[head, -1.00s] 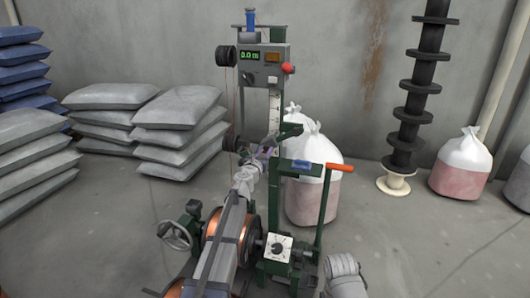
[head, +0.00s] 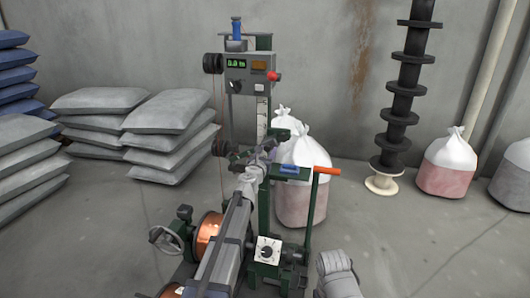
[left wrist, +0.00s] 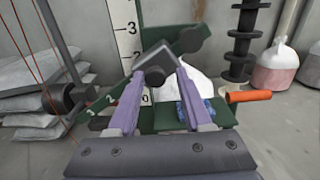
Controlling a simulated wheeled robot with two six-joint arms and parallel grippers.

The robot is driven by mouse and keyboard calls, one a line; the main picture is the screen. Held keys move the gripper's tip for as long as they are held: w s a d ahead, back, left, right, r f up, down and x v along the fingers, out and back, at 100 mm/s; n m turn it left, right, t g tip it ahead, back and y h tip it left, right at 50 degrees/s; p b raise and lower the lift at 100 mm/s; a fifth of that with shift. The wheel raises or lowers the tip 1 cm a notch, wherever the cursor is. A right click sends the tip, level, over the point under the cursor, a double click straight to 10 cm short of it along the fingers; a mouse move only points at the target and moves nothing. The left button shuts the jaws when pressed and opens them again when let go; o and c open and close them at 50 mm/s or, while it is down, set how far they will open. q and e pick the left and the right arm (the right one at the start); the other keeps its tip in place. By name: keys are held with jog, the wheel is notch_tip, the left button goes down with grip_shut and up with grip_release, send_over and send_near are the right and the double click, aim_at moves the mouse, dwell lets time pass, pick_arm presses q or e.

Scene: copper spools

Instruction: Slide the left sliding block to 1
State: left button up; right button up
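A dark grey block (left wrist: 158,58) with a round knob sits on a tilted green bar (left wrist: 197,38) in the left wrist view; I take it for the left sliding block. The bar carries white numbers at its lower left, among them 3 and 2. My left gripper (left wrist: 160,72) has its two purple fingers apart, one each side of the knob. Contact between fingertips and block cannot be made out. In the head view my left gripper (head: 262,157) reaches up to the machine's bar and hides part of it. My right gripper is out of view.
A vertical scale (left wrist: 124,28) stands behind the bar. A control box (head: 250,72) with a green display tops the machine. An orange-handled lever (head: 327,171) stands at right, a copper spool (head: 208,236) at lower left. White-topped sacks (head: 305,150) stand behind.

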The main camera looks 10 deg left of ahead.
pick_arm(q)
jog(key=shift+o, duration=1.2)
jog(key=s, duration=0.7)
jog(key=shift+s+a, duration=0.15)
jog(key=shift+s, duration=0.25)
